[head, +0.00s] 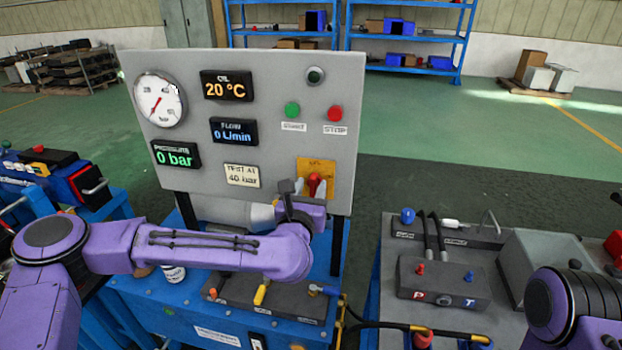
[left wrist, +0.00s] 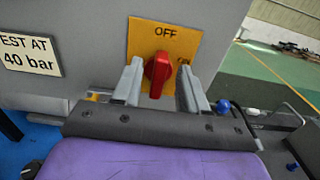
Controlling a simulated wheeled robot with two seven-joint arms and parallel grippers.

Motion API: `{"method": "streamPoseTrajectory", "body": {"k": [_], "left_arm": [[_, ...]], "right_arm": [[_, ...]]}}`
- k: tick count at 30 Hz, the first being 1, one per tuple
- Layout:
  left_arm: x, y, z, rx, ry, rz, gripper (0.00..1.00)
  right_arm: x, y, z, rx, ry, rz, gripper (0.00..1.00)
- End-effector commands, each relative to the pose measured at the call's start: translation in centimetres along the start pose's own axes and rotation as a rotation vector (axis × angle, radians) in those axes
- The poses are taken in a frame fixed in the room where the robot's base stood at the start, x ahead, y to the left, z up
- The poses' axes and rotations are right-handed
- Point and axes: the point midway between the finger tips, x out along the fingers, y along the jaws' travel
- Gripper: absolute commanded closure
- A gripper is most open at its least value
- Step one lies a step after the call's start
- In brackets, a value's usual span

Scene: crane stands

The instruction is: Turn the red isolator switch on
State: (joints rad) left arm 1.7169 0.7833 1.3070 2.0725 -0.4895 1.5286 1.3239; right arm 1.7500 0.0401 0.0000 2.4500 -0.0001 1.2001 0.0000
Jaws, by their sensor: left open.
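The red isolator switch (head: 315,184) sits on a yellow plate (head: 329,165) at the lower right of the grey panel. In the left wrist view the red knob (left wrist: 157,75) stands close to upright, below the word OFF. My left gripper (head: 301,187) is open in front of the switch. In the left wrist view its fingers (left wrist: 160,84) are on either side of the knob, with a gap on both sides. I cannot tell whether the tips reach around it. My right gripper is out of view.
The grey panel (head: 262,100) carries a round gauge (head: 159,99), displays reading 20 °C, 0 L/min and 0 bar, a green START button (head: 292,110) and a red STOP button (head: 335,113). Below, a block with levers (head: 262,298) stands on the blue bench. Another bench with hoses is right.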

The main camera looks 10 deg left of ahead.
Motion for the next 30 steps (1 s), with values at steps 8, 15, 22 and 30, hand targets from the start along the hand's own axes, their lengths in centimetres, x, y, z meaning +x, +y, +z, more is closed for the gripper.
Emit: {"method": "streamPoseTrajectory", "body": {"k": [8, 15, 22, 30], "left_arm": [[1.53, -0.08, -0.09, 0.001, 0.001, -0.002, 0.57], [1.49, -0.08, -0.09, 0.001, 0.001, -0.002, 0.93], [1.48, 0.04, -0.09, 0.004, 0.001, -0.001, 1.0], [1.48, -0.17, -0.11, 0.077, -0.002, -0.001, 1.0]], "right_arm": [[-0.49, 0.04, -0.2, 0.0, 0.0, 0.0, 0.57], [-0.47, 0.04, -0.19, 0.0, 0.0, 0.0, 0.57], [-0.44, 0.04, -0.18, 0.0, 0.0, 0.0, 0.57], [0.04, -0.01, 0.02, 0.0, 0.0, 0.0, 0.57]]}}
